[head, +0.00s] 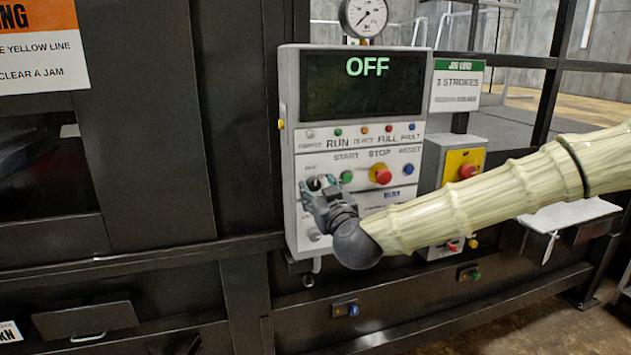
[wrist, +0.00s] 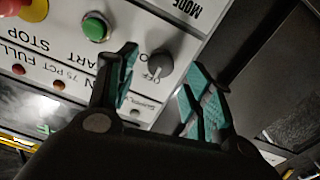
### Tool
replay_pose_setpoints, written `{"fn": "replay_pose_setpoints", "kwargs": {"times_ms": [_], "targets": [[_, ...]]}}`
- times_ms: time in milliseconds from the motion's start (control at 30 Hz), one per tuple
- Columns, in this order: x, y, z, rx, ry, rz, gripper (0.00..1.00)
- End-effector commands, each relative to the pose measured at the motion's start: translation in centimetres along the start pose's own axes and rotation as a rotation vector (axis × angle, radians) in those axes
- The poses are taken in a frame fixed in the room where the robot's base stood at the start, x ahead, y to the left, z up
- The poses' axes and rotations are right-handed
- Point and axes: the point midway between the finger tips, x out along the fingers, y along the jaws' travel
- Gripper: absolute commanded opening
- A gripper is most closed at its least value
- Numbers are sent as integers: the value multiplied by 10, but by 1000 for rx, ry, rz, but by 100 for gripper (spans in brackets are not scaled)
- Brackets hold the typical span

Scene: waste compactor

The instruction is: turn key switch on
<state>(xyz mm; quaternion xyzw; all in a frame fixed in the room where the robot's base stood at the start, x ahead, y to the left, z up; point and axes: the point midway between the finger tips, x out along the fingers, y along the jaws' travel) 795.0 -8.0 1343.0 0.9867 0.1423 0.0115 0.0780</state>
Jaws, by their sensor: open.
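The key switch (wrist: 160,64) is a small dark grey knob on the white control panel, with an OFF label beside it in the wrist view. In the head view the key switch (head: 314,183) shows as a dark spot at the panel's left, below the lamp row. My gripper (wrist: 158,76) is open, its teal-padded fingers on either side of the knob in the picture. I cannot tell whether they touch it. In the head view my gripper (head: 320,187) is right at the panel and partly hides the lower left controls. The display (head: 366,86) reads OFF in green.
A green start button (head: 347,177) and red stop button (head: 381,174) sit right of the switch. A yellow box with a red button (head: 467,171) stands further right. A pressure gauge (head: 365,16) tops the panel. A dark ledge (head: 160,250) runs along the machine's front.

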Motion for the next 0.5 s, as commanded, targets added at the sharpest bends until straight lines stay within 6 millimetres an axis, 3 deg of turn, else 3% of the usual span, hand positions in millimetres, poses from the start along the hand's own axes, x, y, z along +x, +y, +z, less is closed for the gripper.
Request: {"fn": "replay_pose_setpoints", "kwargs": {"times_ms": [200,500], "targets": [[22,0,-1,1,-1,0,51],[33,0,0,1,-1,0,51]]}}
